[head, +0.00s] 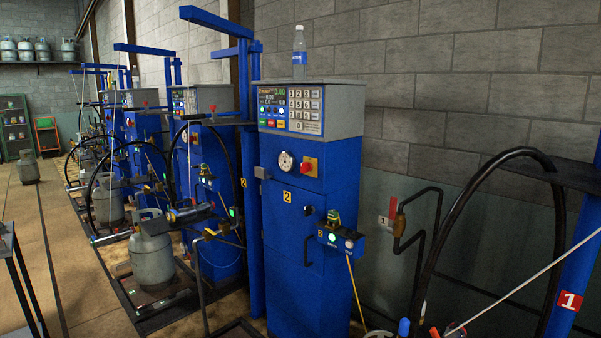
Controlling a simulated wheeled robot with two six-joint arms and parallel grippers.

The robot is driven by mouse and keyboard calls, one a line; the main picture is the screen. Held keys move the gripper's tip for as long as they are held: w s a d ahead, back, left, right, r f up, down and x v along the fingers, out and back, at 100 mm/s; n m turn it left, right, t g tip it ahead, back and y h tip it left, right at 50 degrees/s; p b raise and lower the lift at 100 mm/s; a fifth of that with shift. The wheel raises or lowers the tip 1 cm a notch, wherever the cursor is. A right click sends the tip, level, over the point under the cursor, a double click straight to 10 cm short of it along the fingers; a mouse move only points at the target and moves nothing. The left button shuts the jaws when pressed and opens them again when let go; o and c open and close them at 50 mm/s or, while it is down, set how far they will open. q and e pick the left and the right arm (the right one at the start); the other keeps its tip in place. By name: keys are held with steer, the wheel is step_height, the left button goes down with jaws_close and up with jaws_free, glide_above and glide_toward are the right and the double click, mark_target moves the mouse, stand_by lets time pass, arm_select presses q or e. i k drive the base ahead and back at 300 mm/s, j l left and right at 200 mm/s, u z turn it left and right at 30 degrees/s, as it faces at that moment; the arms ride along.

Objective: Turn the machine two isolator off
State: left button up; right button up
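Machine two is the tall blue cabinet (285,255) in the middle, marked with a yellow "2" label (287,196). A red knob on a yellow plate (308,166), which looks like the isolator, sits on its upper front, right of a round gauge (285,161). The knob's setting is too small to tell. A small black knob (309,210) is lower down. The grey control head (293,108) on top has a lit display and a keypad. Neither of my grippers is in view.
A small blue box (341,241) with a lit green button juts from the cabinet's right. A black hose (440,235) arches at the right beside a blue post (577,255). A bottle (299,52) stands on top. Gas cylinders (152,250) and similar machines line the left.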

mark_target(306, 167)
steer(key=i+j, duration=0.45)
steer(key=i+j+u, duration=0.1)
steer(key=i+j, duration=0.3)
steer(key=j, duration=0.2)
